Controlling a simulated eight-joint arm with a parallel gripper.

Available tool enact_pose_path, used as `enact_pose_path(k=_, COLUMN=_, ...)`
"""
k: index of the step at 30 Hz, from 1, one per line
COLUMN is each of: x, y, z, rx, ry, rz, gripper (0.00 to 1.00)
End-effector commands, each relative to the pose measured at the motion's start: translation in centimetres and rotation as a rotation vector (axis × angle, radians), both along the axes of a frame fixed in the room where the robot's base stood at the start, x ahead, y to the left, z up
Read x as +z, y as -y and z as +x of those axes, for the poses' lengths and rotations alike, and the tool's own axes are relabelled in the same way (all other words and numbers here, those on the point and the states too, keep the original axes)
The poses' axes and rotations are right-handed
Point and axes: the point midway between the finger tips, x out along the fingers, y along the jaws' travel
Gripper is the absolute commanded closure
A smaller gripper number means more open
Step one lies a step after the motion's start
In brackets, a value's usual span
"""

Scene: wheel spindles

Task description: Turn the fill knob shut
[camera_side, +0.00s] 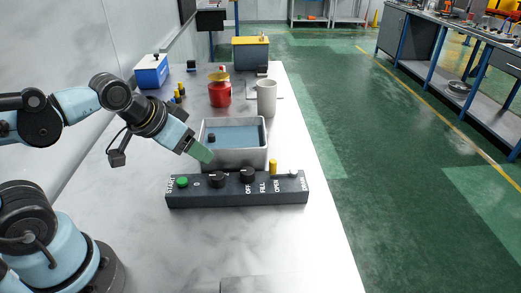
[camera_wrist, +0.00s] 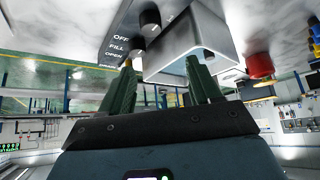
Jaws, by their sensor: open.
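The dark control panel (camera_side: 237,197) lies on the pale table, with OFF, FILL and OPEN printed along its front. A round black knob (camera_side: 247,174), apparently the fill knob, stands behind the OFF label; its pointer is too small to read. It seems to show as a dark knob (camera_wrist: 150,20) at the top of the wrist view. My gripper (camera_side: 205,153) is open and empty, tilted down above the near left part of the tray, behind and left of that knob. Its two green fingers (camera_wrist: 160,68) stand apart in the wrist view. Neither visibly touches the knob.
A second black knob (camera_side: 217,178), a green START button (camera_side: 182,182) and a yellow peg (camera_side: 273,167) share the panel. Behind it stand a grey tray (camera_side: 263,157) with a blue interior, a pale cup (camera_side: 267,97) and a red container (camera_side: 219,93). The table before the panel is mostly clear.

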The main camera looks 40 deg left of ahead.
Motion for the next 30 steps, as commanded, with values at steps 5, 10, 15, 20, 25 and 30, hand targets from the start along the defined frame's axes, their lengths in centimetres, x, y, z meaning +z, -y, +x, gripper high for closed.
enact_pose_path(k=5, x=0.4, y=0.2, z=0.4, rx=-0.080, ry=-0.024, rz=0.053, gripper=0.38)
enact_pose_path(k=10, x=1.6, y=0.8, z=1.8, rx=-0.371, ry=-0.109, rz=0.224, gripper=0.38)
enact_pose_path(k=15, x=2.7, y=1.6, z=3.6, rx=-0.760, ry=-0.203, rz=0.413, gripper=0.38)
enact_pose_path(k=20, x=3.3, y=2.5, z=5.3, rx=-1.143, ry=-0.275, rz=0.556, gripper=0.38)
enact_pose_path(k=25, x=3.6, y=3.6, z=7.2, rx=-1.568, ry=-0.324, rz=0.671, gripper=0.38)
enact_pose_path(k=30, x=3.4, y=4.7, z=9.0, rx=-1.990, ry=-0.336, rz=0.742, gripper=0.38)
